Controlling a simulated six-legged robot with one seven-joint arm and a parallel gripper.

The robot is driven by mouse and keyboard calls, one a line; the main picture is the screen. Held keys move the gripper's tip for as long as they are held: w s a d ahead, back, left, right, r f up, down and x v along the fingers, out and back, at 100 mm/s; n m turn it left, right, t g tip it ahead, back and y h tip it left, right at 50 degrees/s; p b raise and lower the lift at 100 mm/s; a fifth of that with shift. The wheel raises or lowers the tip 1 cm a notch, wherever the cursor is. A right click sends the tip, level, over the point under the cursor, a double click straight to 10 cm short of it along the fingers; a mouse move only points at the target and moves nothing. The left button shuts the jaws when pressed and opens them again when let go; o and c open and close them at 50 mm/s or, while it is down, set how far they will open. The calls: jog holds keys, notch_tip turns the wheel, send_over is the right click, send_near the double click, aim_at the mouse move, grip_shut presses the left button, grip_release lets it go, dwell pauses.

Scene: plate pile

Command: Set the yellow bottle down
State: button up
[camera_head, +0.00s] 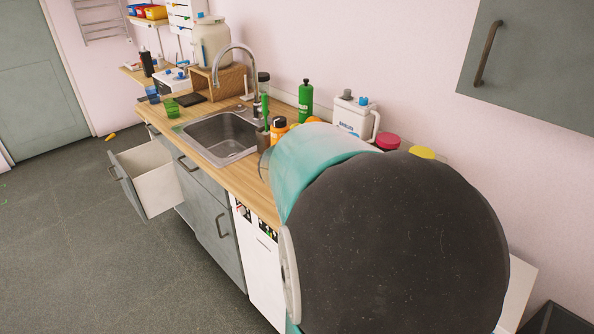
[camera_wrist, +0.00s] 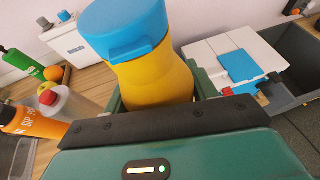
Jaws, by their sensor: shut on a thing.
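The yellow bottle (camera_wrist: 160,82) with a blue cap (camera_wrist: 123,28) stands between the fingers of my gripper (camera_wrist: 160,100) in the wrist view. The gripper is shut on it. The bottle's lower part is hidden behind my gripper's body, so I cannot tell whether it touches a surface. In the head view my own arm covers the gripper, and I cannot make out the held bottle there.
The wooden counter (camera_head: 250,178) holds a sink (camera_head: 220,138), a green bottle (camera_head: 305,102) and a white jug (camera_head: 353,116). An orange bottle (camera_wrist: 32,122) and a grey red-capped bottle (camera_wrist: 68,105) stand left of my gripper. A white box (camera_wrist: 210,55) and grey bin (camera_wrist: 296,62) lie right. A drawer (camera_head: 148,178) is open.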

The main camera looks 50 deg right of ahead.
jog(key=w+d+f, duration=0.5)
jog(key=d+f, duration=0.5)
jog(key=f, duration=0.2)
jog(key=shift+w+d, duration=0.25)
jog(key=shift+w, duration=0.05)
jog(key=shift+f, duration=0.1)
jog(key=o, duration=1.3)
jog(key=shift+f, duration=0.1)
jog(key=shift+o, duration=0.2)
jog(key=v, duration=1.2)
